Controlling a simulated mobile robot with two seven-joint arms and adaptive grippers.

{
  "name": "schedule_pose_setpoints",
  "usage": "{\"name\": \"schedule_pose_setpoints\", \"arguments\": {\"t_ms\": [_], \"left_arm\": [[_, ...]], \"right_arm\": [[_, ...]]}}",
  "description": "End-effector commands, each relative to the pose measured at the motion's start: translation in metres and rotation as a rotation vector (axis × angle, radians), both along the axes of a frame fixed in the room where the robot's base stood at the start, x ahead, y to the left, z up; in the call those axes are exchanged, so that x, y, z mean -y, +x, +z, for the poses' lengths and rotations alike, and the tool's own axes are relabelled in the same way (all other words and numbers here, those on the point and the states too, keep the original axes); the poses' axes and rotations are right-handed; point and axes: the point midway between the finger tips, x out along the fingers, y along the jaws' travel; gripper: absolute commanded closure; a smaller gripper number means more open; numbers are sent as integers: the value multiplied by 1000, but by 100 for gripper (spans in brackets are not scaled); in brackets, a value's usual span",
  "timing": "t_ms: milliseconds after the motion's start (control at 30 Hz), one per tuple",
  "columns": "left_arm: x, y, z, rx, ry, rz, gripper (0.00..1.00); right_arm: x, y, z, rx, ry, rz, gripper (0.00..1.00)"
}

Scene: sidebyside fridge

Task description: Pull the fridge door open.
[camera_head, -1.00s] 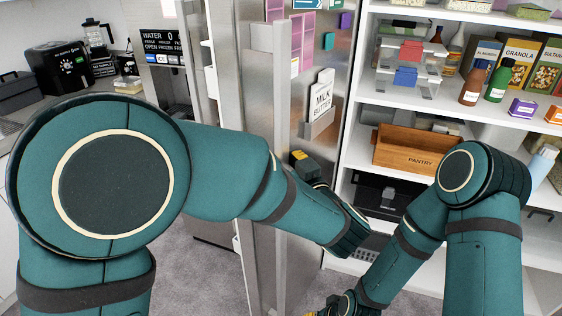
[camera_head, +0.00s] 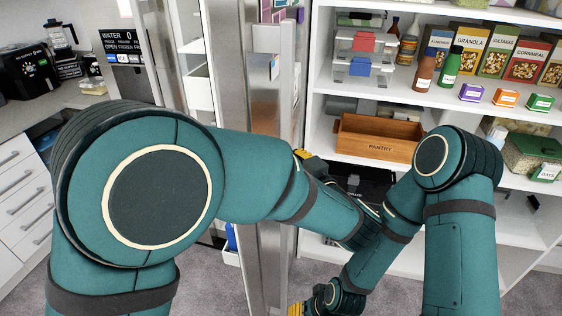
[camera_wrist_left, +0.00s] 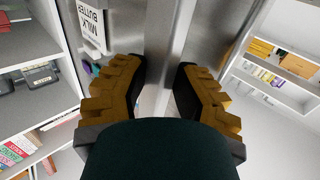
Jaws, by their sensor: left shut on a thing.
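The stainless steel fridge door (camera_head: 291,80) stands ajar and is seen nearly edge-on in the head view. Its long vertical handle (camera_head: 272,90) faces me. White inside shelves and bins (camera_head: 198,90) show in the gap left of the door. In the left wrist view my left gripper (camera_wrist_left: 160,88) has its yellow fingers on both sides of the handle (camera_wrist_left: 176,60) and is shut on it. In the head view my forearm hides most of that gripper. My right gripper (camera_head: 296,309) is low at the bottom edge, mostly cut off, with its fingers unclear.
Open white pantry shelves stand close on the right, with a wooden pantry crate (camera_head: 378,138), bottles and cereal boxes (camera_head: 470,50). A counter with a black coffee maker (camera_head: 27,70) and drawers (camera_head: 22,180) is on the left. Grey floor (camera_head: 215,295) shows below.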

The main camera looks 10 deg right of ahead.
Motion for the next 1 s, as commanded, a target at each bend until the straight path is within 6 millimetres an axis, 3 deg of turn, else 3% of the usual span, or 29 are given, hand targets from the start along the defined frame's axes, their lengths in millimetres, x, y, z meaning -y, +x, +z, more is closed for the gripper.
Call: {"name": "schedule_pose_setpoints", "arguments": {"t_ms": [33,667,700,733,1000], "left_arm": [[3,5,7,15,-6,-6,100],[5,5,6,18,-6,1,100],[5,5,6,18,-6,1,47],[4,5,6,17,-6,1,38],[6,3,5,14,-3,-1,38]], "right_arm": [[0,0,1,0,0,0,53],[0,0,1,0,0,0,53],[0,0,1,0,0,0,53],[0,0,1,0,0,0,53],[0,0,1,0,0,0,53]]}}
